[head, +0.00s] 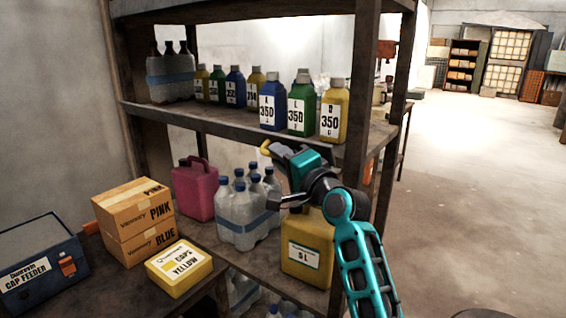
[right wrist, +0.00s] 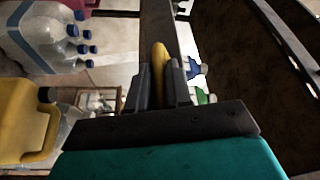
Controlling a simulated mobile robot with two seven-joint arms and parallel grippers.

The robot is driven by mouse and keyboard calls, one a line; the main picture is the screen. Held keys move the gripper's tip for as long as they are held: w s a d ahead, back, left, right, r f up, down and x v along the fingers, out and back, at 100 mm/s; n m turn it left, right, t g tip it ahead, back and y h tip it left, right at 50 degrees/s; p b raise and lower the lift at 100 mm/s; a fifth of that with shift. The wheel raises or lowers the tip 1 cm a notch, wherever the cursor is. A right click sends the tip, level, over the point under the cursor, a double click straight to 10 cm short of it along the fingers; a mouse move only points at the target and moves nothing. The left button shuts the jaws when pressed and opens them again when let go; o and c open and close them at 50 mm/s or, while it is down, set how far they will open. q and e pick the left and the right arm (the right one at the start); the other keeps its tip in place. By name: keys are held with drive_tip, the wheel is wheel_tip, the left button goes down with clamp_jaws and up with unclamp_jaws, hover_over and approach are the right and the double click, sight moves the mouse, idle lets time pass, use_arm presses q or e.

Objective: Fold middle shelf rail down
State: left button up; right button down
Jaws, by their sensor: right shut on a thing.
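The middle shelf (head: 215,128) holds a row of bottles, and a brown rail or board runs along its front edge. I cannot tell the rail apart from the shelf edge. My right gripper (head: 275,150) is in front of this edge, below the labelled bottles. It is shut on a slim yellow handle (head: 265,146). In the right wrist view the yellow handle (right wrist: 159,58) stands between the two dark fingers (right wrist: 158,85). Whether the handle is fixed to the rail is hard to see. My left gripper is not in view.
Blue, green and yellow bottles (head: 299,108) stand near the shelf's front right. Below are a pink jug (head: 192,190), a clear bottle pack (head: 240,215) and a yellow canister (head: 307,245) close under my right arm. Boxes (head: 135,215) stand left. The floor right is clear.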

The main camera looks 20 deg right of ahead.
use_arm(q)
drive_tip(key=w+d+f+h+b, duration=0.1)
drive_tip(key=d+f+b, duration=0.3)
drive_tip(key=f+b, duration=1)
drive_tip(key=b, duration=0.5)
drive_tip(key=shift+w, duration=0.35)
use_arm(e)
drive_tip(key=f+n+y, duration=0.1)
drive_tip(key=n+y, duration=0.1)
drive_tip(key=n, duration=0.3)
drive_tip(key=d+f+n+y, duration=0.1)
drive_tip(key=f+n+y, duration=0.1)
drive_tip(key=n, duration=0.3)
drive_tip(key=w+f+n+y, duration=0.1)
drive_tip(key=f+n+y, duration=0.1)
drive_tip(key=n, duration=0.2)
drive_tip(key=shift+d+n+t+y, duration=0.15)
drive_tip(key=shift+n+t+y, duration=0.15)
drive_tip(key=shift+n, duration=0.1)
use_arm(q)
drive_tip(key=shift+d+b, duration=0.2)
drive_tip(key=shift+b, duration=0.1)
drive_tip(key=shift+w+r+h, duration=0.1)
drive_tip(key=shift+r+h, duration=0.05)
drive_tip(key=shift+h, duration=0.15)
use_arm(e)
drive_tip(key=shift+r, duration=0.1)
